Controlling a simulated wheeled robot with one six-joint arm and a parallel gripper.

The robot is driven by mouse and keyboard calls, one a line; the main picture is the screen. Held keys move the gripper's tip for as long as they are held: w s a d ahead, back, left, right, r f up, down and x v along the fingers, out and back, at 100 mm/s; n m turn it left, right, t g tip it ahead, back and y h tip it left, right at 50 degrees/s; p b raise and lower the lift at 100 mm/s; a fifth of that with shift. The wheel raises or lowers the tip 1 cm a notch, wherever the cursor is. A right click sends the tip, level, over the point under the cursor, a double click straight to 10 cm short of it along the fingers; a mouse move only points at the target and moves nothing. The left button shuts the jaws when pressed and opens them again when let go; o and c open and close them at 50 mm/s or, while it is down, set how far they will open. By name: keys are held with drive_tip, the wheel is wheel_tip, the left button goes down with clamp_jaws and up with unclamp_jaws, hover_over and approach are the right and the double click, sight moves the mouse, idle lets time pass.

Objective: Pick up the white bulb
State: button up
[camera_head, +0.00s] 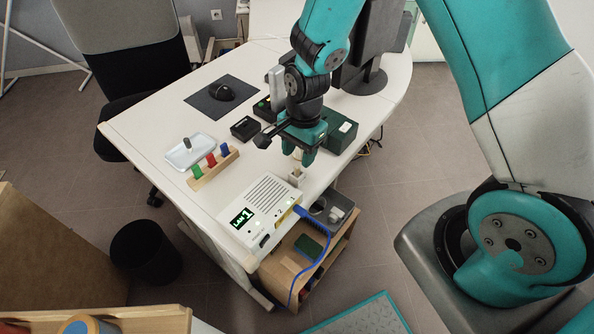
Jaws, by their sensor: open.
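My gripper (298,156) is open above the desk, just behind the white router box, with its teal fingers pointing down. A small pale thing (297,170) shows between and just below the fingers, standing in or on a small whitish block (296,181). It may be the white bulb, but it is too small and too covered by the fingers to tell. I cannot tell whether the fingers touch it.
The white router box (262,210), with a blue cable (323,243), stands at the desk's near corner. Coloured pegs in a wooden rack (214,170), a white tray (178,158) and a black box (245,128) lie left. A dark green box (341,134) stands close right of my gripper.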

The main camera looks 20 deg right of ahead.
sight(297, 167)
drive_tip(key=f, duration=0.4)
drive_tip(key=shift+s+a, duration=0.15)
drive_tip(key=shift+a, duration=0.1)
clamp_jaws()
drive_tip(key=shift+r, duration=0.1)
